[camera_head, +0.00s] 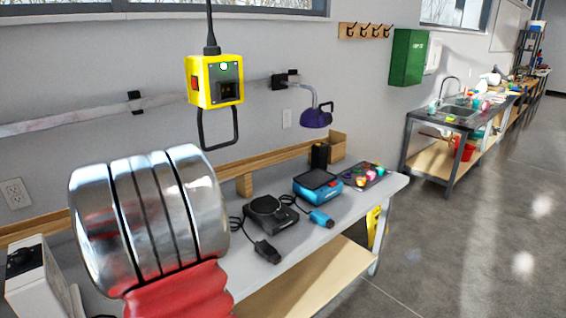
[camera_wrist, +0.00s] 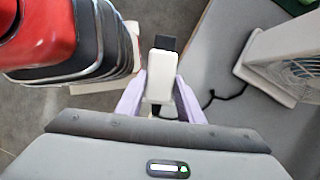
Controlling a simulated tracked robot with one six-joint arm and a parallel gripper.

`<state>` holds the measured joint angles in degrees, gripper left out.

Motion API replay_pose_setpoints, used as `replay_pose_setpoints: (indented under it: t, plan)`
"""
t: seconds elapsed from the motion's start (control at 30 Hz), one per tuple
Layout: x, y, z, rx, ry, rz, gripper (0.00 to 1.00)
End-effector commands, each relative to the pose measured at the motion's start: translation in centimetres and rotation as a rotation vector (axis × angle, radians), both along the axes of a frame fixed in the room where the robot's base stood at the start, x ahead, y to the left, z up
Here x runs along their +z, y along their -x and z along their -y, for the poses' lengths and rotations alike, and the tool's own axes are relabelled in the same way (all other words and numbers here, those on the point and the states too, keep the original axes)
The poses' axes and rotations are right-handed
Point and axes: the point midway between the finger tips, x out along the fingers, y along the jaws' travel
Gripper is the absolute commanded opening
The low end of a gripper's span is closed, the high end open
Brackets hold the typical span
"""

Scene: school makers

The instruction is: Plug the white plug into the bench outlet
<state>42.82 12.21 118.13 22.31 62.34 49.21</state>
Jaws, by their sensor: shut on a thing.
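In the wrist view, my gripper (camera_wrist: 160,88) has two pale purple fingers shut on the sides of a white plug (camera_wrist: 160,72). A dark block (camera_wrist: 165,43) shows at the plug's far end; I cannot see separate prongs. The gripper is not visible in the head view. In the head view, a yellow hanging box (camera_head: 202,70) with a dark socket face (camera_head: 229,91) hangs above the bench (camera_head: 330,232). I cannot tell which is the bench outlet.
A black device (camera_head: 270,213), a blue device (camera_head: 317,186) and a dark tray (camera_head: 379,178) of coloured items stand on the bench. A white vented box (camera_wrist: 285,62) is right of the plug, near a black cable (camera_wrist: 220,97). The bench's near left is partly hidden.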

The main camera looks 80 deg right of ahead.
Motion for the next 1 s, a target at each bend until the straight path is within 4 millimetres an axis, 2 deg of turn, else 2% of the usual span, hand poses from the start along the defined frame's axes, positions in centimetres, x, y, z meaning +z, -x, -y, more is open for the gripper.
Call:
replay_pose_setpoints:
  t: [0.47,0.77,1.0]
  plan:
    - [-0.3,-6.4,-4.5,0.521,0.002,0.0,0.07]
    - [-0.9,-11.8,-9.8,1.009,0.004,0.0,0.07]
    - [-1.5,-15.5,-15.1,1.392,0.004,0.0,0.07]
